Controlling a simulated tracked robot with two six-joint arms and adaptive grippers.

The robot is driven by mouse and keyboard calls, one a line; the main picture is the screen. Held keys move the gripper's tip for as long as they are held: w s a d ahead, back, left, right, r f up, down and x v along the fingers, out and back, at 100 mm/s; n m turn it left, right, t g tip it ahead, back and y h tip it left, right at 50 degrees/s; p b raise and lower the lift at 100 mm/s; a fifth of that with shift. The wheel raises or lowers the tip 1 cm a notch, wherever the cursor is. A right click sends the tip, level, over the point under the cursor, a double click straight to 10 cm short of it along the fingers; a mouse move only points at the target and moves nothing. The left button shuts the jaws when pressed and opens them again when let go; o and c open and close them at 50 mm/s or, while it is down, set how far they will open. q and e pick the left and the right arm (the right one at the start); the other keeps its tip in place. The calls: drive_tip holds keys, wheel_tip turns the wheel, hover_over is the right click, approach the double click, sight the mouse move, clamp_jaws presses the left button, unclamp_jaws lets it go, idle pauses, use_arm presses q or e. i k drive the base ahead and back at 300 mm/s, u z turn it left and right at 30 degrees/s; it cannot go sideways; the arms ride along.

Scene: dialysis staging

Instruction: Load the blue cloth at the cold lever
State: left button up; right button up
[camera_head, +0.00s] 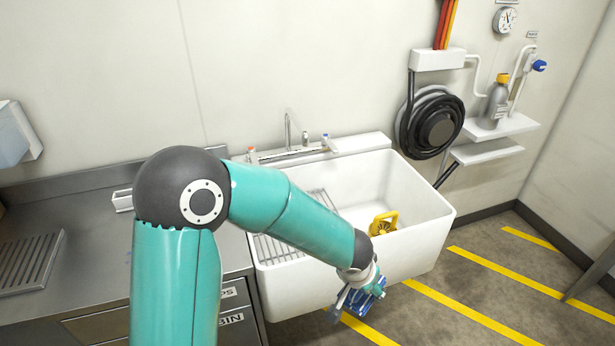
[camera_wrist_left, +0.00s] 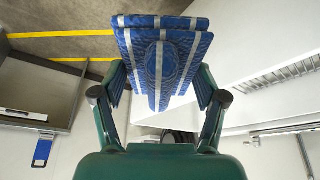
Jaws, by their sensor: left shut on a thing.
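The blue cloth (camera_head: 370,300) is a folded pad with pale stripes. My left gripper (camera_head: 358,291) is shut on it and holds it in front of the sink's front wall, outside the basin. In the left wrist view the cloth (camera_wrist_left: 163,48) sits between the two fingers and sticks out past their tips. The cold lever (camera_head: 325,139), blue-tipped, is on the sink's back ledge, right of the spout, well behind the gripper and apart from it. A red-tipped lever (camera_head: 251,153) is at the ledge's left end. My right gripper is not seen.
The white sink (camera_head: 437,222) holds a wire rack (camera_head: 275,247) at left and a yellow object (camera_head: 384,224) at right. A steel counter (camera_head: 85,215) lies left. A black hose reel (camera_head: 436,127) and a shelf with a bottle (camera_head: 495,103) are on the right wall area. Striped floor is clear at right.

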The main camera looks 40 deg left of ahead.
sight(325, 137)
drive_tip(key=u, duration=0.35)
drive_tip(key=i, duration=1.25)
drive_tip(key=u, duration=0.6)
